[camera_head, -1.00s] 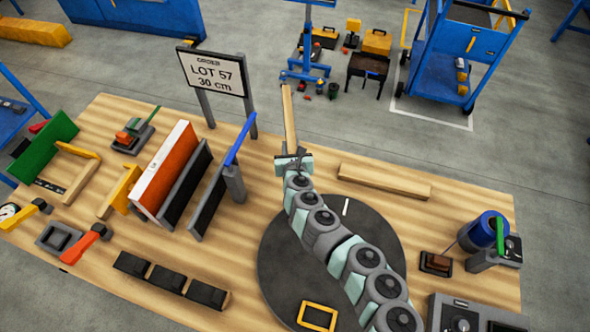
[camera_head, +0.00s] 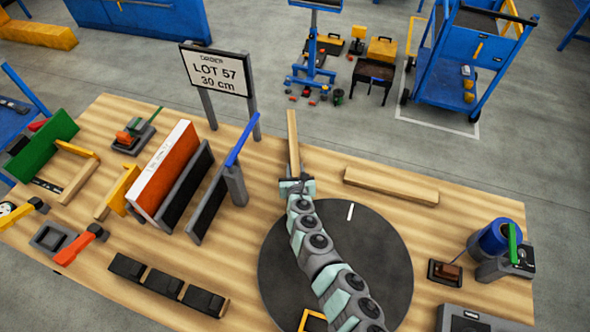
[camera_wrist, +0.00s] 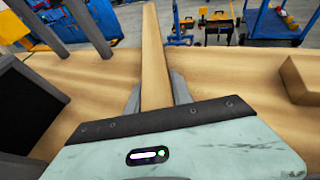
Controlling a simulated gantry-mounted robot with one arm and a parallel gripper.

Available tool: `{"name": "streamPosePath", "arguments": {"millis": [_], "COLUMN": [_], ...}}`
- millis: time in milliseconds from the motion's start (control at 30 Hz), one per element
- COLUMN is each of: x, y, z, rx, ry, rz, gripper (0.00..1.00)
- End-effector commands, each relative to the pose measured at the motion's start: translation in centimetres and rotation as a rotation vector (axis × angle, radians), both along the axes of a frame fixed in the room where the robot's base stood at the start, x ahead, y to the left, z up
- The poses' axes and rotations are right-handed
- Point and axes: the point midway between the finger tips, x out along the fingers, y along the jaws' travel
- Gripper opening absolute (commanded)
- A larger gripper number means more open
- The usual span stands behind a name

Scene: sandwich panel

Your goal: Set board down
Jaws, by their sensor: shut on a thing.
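A narrow light-wood board (camera_head: 292,140) is held in my gripper (camera_head: 297,180) near the table's back edge. In the wrist view the board (camera_wrist: 154,60) runs away from me between the two grey fingers (camera_wrist: 157,95), which are closed on its sides. Its far end reaches towards the back edge of the table. I cannot tell whether its underside touches the wooden tabletop. A second wooden board (camera_head: 391,187) lies flat on the table to the right of my gripper; its end also shows in the wrist view (camera_wrist: 303,80).
The order sign (camera_head: 219,72), reading LOT 57, 30 cm, stands at the back left. Upright panels (camera_head: 165,172) and a blue-topped post (camera_head: 235,185) are left of my gripper. A dark round plate (camera_head: 385,240) lies under my arm. Tabletop between post and second board is mostly clear.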

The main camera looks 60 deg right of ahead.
Motion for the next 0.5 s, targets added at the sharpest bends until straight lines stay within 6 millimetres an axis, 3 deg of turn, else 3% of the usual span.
{"name": "streamPosePath", "arguments": {"millis": [167, 200, 433, 500], "x": [0.02, 0.00, 0.01, 0.02], "y": [-0.03, -0.03, -0.01, 0.00], "z": [-0.49, -0.39, -0.36, -0.36], "rx": [-0.002, -0.001, 0.000, 0.000], "ry": [0.001, 0.000, 0.000, 0.000], "rz": [0.001, 0.000, 0.000, 0.000], "gripper": [0.00, 0.30, 0.48, 0.49]}}
